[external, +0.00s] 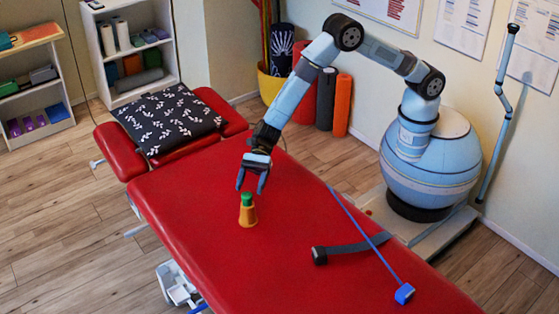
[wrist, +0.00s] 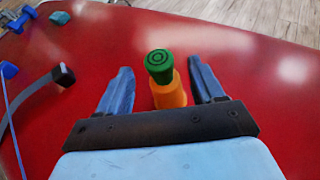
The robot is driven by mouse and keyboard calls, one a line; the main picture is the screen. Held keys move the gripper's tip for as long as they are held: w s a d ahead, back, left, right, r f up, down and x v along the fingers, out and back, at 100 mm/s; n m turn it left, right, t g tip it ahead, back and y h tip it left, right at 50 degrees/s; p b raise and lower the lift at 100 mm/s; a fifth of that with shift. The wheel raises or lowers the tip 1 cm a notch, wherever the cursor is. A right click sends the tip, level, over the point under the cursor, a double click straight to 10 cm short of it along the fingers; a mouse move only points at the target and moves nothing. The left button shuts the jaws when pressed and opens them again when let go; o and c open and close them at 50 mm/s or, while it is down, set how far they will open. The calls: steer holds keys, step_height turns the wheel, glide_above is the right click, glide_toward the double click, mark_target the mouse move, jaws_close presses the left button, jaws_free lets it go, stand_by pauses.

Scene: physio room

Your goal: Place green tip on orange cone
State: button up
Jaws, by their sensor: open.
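The orange cone (external: 248,217) stands upright on the red treatment table, and it also shows in the wrist view (wrist: 168,93). The green tip (external: 247,198) sits on top of the cone; in the wrist view the green tip (wrist: 159,65) shows its round top with ring marks. My gripper (external: 252,188) is open just above and behind the tip in the external view. In the wrist view my gripper's two blue fingers (wrist: 164,82) stand apart on either side of the cone and tip. Neither finger appears to touch them.
The red table (external: 200,250) is mostly clear around the cone. A grey strap (external: 350,247) and a blue cord with a blue handle (external: 404,293) lie to the right. A black patterned pillow (external: 168,117) lies at the table's far end.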

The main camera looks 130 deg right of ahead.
steer(key=v, duration=0.6)
steer(key=s+a+r+n+g, duration=0.2)
steer(key=s+a+r+n, duration=0.25)
steer(key=s+r, duration=0.35)
steer(key=s+a+r+n+g, duration=0.2)
steer(key=s+a+r+n, duration=0.3)
steer(key=s+r, duration=0.4)
steer(key=s+a+r+n+g, duration=0.2)
steer(key=s+a+r+n, duration=0.1)
steer(key=s+r+n, duration=0.4)
steer(key=s+d+r+n+h, duration=0.2)
steer(key=s+n+h, duration=0.2)
steer(key=s, duration=1.3)
steer(key=s+d+r+n+h, duration=0.3)
steer(key=s+n, duration=0.5)
steer(key=s, duration=0.9)
steer(key=shift+d+r+t+h, duration=0.15)
steer(key=shift+r+t+h, duration=0.1)
steer(key=shift+t+h, duration=0.2)
